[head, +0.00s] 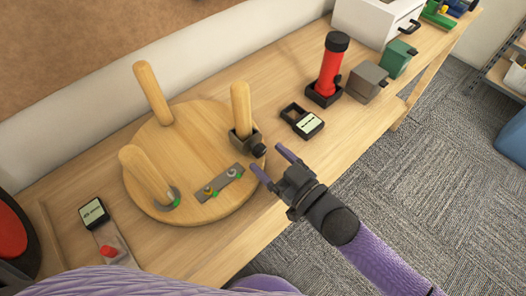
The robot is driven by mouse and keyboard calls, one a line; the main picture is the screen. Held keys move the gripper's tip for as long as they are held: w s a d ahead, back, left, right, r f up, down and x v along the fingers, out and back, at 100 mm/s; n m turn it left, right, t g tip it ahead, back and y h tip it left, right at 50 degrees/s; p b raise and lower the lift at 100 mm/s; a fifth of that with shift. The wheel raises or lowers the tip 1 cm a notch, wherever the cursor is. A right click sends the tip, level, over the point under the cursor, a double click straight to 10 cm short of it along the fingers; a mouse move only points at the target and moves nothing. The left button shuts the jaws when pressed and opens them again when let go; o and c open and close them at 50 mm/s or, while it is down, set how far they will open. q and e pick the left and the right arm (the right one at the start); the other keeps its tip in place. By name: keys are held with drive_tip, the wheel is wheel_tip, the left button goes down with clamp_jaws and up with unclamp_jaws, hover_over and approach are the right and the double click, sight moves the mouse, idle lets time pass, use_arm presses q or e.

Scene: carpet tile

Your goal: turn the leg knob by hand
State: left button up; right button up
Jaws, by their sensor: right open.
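A round wooden stool top (205,125) lies on the bench with three legs standing up from it. The right-hand leg (241,103) sits in a dark grey bracket (240,142) near the disc's right edge. A black knob (259,150) sticks out of this bracket toward the lower right. My right gripper (268,159) is open and empty, its two purple fingers pointing at the knob from the lower right. The fingertips are close to the knob and look just short of it. My left gripper is out of view.
A metal strip with small fittings (222,185) lies on the disc. A black frame with a label (302,121), a red cylinder (330,68), a grey box (367,82) and a green box (397,58) stand to the right. A labelled device (93,212) lies at the lower left.

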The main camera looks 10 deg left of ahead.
drive_tip(key=shift+x, duration=0.9)
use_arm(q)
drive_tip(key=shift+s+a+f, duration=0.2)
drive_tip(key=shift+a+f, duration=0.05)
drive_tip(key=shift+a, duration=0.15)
use_arm(e)
drive_tip(key=shift+a, duration=0.1)
clamp_jaws()
drive_tip(key=shift+r+n+p, duration=0.15)
drive_tip(key=shift+n+p, duration=0.3)
drive_tip(key=shift+n, duration=1.65)
unclamp_jaws()
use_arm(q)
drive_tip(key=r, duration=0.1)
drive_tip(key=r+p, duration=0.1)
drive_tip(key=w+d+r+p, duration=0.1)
use_arm(e)
drive_tip(key=v, duration=0.9)
drive_tip(key=shift+s+d, duration=0.3)
